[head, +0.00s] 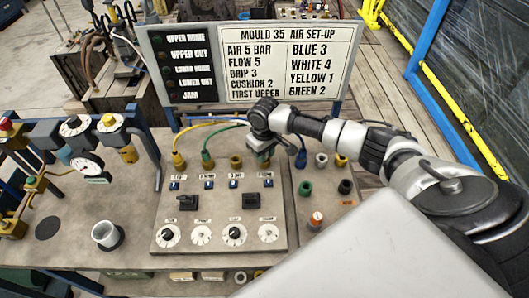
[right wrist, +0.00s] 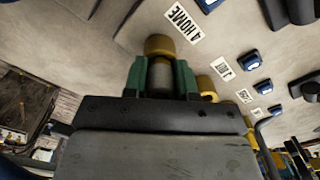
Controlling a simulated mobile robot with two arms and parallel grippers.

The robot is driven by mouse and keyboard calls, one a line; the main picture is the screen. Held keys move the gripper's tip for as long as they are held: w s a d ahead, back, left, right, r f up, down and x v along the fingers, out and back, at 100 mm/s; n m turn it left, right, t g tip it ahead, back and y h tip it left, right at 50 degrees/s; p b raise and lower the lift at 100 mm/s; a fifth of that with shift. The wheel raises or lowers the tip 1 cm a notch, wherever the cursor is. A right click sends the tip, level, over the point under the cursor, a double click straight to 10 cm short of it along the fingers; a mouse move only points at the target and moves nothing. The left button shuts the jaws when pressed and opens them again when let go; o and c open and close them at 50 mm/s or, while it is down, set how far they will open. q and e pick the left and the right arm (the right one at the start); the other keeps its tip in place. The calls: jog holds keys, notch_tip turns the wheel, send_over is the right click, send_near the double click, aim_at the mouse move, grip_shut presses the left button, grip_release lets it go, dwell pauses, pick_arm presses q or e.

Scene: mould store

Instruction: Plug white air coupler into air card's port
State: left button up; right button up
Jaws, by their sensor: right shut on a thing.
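The air card (head: 265,60) is a signboard at the back; it reads blue 3, white 4, yellow 1, green 2. My right gripper (head: 262,150) is over the right end of the row of brass ports, at the fourth port. In the right wrist view its green fingers (right wrist: 160,80) are shut on a pale grey cylinder, seemingly the white air coupler (right wrist: 160,84), shaded. A brass port (right wrist: 160,45) shows just beyond it; whether they touch or are joined I cannot tell. The third port (head: 236,162) is bare. My left gripper is out of view.
A yellow coupler (head: 178,160) and a green coupler (head: 207,158) stand in the first two ports. A blue coupler (head: 301,159) stands on the side plate to the right, beside coloured sockets. Switches and dials (head: 234,234) lie in front. A grey cup (head: 106,235) stands left.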

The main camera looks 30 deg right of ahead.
jog(key=shift+s+f, duration=0.15)
jog(key=shift+f, duration=0.05)
